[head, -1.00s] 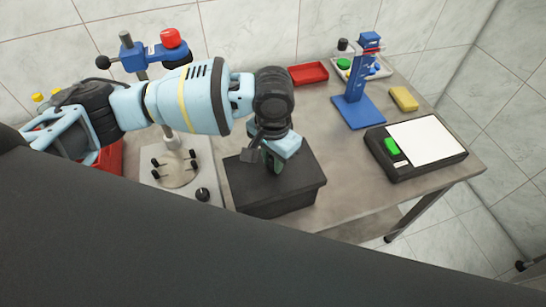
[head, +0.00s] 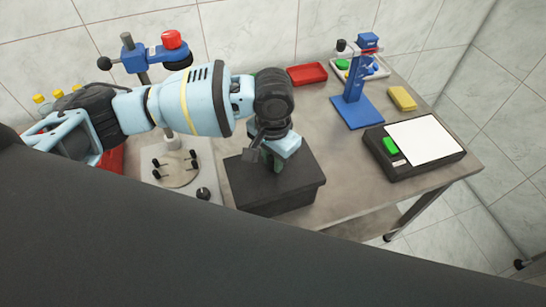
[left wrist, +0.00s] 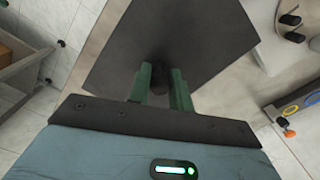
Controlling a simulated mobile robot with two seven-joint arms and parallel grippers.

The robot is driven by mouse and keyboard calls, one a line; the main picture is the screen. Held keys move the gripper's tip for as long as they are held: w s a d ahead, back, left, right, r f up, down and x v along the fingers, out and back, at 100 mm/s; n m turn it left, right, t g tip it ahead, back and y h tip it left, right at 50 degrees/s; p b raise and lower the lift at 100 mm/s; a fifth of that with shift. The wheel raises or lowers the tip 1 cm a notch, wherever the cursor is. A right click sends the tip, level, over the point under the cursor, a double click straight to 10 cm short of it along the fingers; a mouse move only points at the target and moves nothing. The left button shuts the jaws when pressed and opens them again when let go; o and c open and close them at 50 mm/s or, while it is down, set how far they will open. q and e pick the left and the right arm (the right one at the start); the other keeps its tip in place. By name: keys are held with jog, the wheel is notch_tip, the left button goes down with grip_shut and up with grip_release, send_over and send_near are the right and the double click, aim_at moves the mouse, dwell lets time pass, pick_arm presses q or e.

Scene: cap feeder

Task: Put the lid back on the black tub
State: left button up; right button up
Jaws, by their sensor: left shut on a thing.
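The black tub (head: 280,203) stands on the grey table in the middle of the head view. Its dark square lid (head: 304,176) lies over the tub's top, roughly lined up with its walls; I cannot tell whether a thin gap is left between them. My left gripper (head: 275,162) points down at the middle of the lid. In the left wrist view its green fingers (left wrist: 161,88) are shut on the dark knob of the lid (left wrist: 200,32). The lid hides the tub's inside. My right gripper is not in view.
A stand with a round plate and black pegs (head: 177,168) is close on the left. A blue stand (head: 357,110), a yellow block (head: 402,98), a red tray (head: 307,74) and a black device with a white plate (head: 425,140) are on the right. Table right of the tub is clear.

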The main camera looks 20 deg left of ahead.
pick_arm(q)
jog(key=shift+f, duration=1.4)
dwell(1.4)
jog(key=o, duration=1.5)
jog(key=shift+r, duration=3.8)
grip_shut()
